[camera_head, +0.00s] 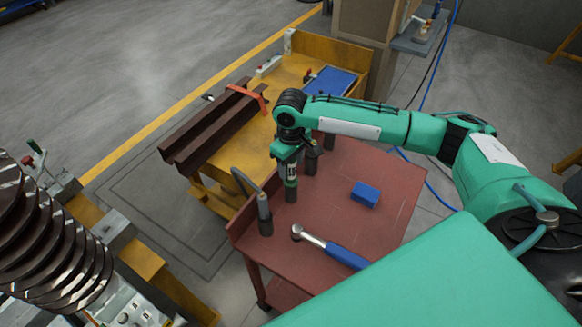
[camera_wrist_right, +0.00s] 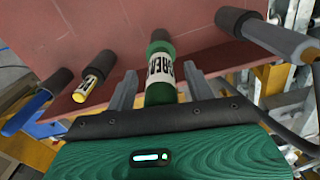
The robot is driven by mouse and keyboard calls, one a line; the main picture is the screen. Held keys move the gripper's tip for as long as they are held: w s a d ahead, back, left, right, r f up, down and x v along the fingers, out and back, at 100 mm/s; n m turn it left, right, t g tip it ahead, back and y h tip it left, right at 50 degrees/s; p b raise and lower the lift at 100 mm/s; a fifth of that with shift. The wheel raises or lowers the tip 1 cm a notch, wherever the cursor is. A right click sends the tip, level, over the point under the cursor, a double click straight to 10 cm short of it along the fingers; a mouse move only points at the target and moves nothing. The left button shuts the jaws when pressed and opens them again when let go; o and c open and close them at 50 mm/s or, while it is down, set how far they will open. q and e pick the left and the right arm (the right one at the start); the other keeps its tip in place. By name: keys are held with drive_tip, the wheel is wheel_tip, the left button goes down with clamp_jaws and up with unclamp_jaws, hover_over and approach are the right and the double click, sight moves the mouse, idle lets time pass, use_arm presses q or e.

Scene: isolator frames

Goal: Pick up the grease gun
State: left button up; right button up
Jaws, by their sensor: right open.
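A green tube with a white label reading "GREA…" (camera_head: 291,178), which I take for the grease gun, stands upright in a dark holder on the red table (camera_head: 375,170). In the right wrist view the tube (camera_wrist_right: 160,88) lies between the two spread fingers of my right gripper (camera_wrist_right: 160,82), with its label partly turned away. My right gripper (camera_head: 289,163) is open and points down around the tube's upper part. Whether a finger touches it cannot be told. My left gripper is not in view.
A grey tool with a hose (camera_head: 263,207) stands in a holder close by. A blue box (camera_head: 365,194) and a blue-handled tool (camera_head: 345,256) lie on the table. A yellow tool (camera_wrist_right: 88,86) and a blue tool (camera_wrist_right: 27,111) stand in other holders. Table space surrounds the blue box.

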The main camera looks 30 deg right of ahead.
drive_tip(key=shift+f, duration=0.15)
drive_tip(key=c, duration=1)
clamp_jaws()
